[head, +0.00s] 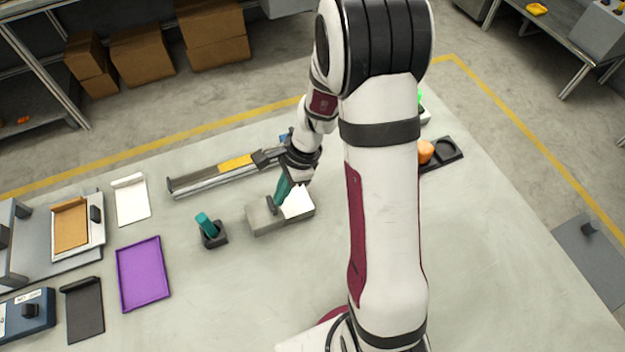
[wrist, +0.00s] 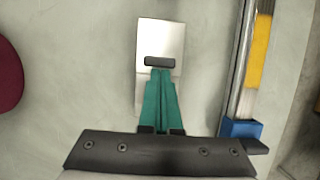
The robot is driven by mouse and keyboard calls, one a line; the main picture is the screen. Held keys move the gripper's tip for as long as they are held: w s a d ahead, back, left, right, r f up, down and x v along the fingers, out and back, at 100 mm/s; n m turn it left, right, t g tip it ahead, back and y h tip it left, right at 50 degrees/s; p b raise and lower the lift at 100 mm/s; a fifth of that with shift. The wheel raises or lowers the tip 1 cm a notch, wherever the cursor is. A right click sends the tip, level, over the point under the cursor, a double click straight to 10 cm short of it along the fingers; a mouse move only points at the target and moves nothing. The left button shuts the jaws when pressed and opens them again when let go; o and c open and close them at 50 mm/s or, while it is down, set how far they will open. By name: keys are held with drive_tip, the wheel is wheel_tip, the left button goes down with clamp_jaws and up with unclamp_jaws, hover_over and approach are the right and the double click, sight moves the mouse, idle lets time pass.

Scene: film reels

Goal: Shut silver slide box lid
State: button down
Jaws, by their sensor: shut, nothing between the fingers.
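The silver slide box (head: 262,219) lies on the table near the middle in the head view, with a grey part at its left and a bright white part at its right. A dark handle (head: 273,205) stands up from it. In the wrist view the silver box (wrist: 161,35) is at top centre, with the dark handle (wrist: 160,62) across it. My gripper (wrist: 160,72) has teal fingers, shut together and empty. Their tips are at the near side of the handle; I cannot tell if they touch it. In the head view my gripper (head: 281,196) is over the box.
A rail with a yellow section (head: 235,162) lies behind the box. A teal-topped dark holder (head: 210,230) stands to its left. A purple tray (head: 143,274) and a white tray (head: 131,200) are further left. An orange piece (head: 425,152) sits at the right. The front of the table is mostly clear.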

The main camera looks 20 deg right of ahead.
drive_tip(key=shift+a, duration=0.25)
drive_tip(key=d, duration=0.2)
drive_tip(key=d+r, duration=0.1)
drive_tip(key=d, duration=0.2)
drive_tip(key=v, duration=0.9)
drive_tip(key=s+a+r+n, duration=0.2)
drive_tip(key=s+a+n, duration=0.1)
drive_tip(key=s, duration=0.3)
drive_tip(key=s+a+r+n+h, duration=0.1)
drive_tip(key=s+a+r+n, duration=0.1)
drive_tip(key=s+n, duration=0.3)
drive_tip(key=s+a+r+n+h, duration=0.1)
drive_tip(key=s+a+r+n, duration=0.2)
drive_tip(key=s, duration=0.6)
drive_tip(key=shift+s+a+n, duration=0.2)
drive_tip(key=shift+a+n, duration=0.6)
